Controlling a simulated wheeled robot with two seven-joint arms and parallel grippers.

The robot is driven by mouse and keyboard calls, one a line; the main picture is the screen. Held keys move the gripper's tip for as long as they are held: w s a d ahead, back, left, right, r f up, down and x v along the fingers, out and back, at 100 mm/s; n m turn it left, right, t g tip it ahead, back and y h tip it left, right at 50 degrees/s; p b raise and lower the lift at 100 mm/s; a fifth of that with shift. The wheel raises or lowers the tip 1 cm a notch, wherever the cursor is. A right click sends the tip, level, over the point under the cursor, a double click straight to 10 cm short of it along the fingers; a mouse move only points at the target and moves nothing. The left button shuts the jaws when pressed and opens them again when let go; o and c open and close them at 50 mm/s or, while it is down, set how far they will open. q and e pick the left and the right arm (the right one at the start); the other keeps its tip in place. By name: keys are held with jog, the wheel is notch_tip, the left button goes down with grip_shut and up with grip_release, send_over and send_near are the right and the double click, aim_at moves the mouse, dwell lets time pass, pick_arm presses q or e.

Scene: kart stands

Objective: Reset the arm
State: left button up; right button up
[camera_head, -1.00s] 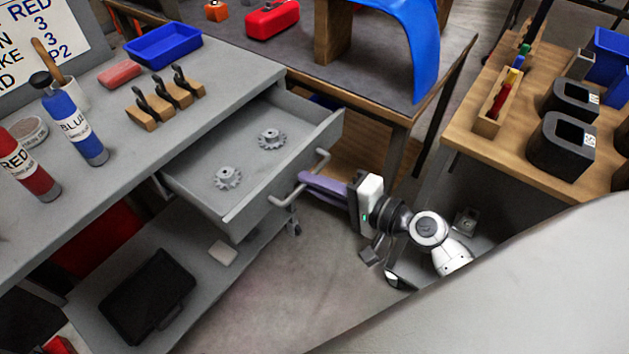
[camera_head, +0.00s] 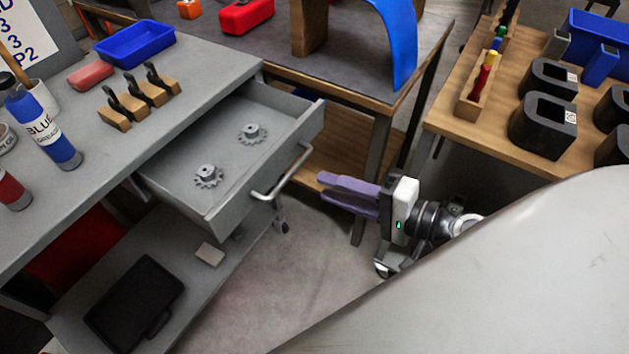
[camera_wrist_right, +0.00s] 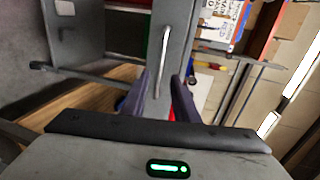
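My right gripper (camera_head: 322,187) has purple fingers and sits in the head view to the right of the open drawer, apart from its handle. Its two fingers are spread with nothing between them. In the right wrist view the fingers (camera_wrist_right: 168,98) are also apart, and the drawer handle (camera_wrist_right: 161,55) shows beyond them. The grey drawer (camera_head: 190,185) is pulled out and holds two grey gears (camera_head: 208,176) (camera_head: 252,133). Its handle (camera_head: 285,178) is free of the gripper. My left gripper is not in view.
The grey bench (camera_head: 60,190) on the left carries bottles, a blue tray (camera_head: 134,43) and wooden clips. A wooden table (camera_head: 455,125) with black holders stands at the right. A dark table (camera_head: 400,45) with a blue curved piece is behind.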

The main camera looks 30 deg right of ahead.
jog(key=shift+v, duration=0.8)
jog(key=s+a+f+n+g+h, duration=0.1)
jog(key=s+a+f+n, duration=0.1)
jog(key=f+n, duration=0.3)
jog(key=s+a+f+n+g+h, duration=0.2)
jog(key=s+a+f+n, duration=0.1)
jog(key=f, duration=0.6)
jog(key=s+a+f+n+g+h, duration=0.1)
jog(key=s+a+f+n+g, duration=0.1)
jog(key=f+n, duration=0.4)
jog(key=shift+s+a+f+n, duration=0.3)
jog(key=shift+s+a+f, duration=0.3)
jog(key=shift+a, duration=0.55)
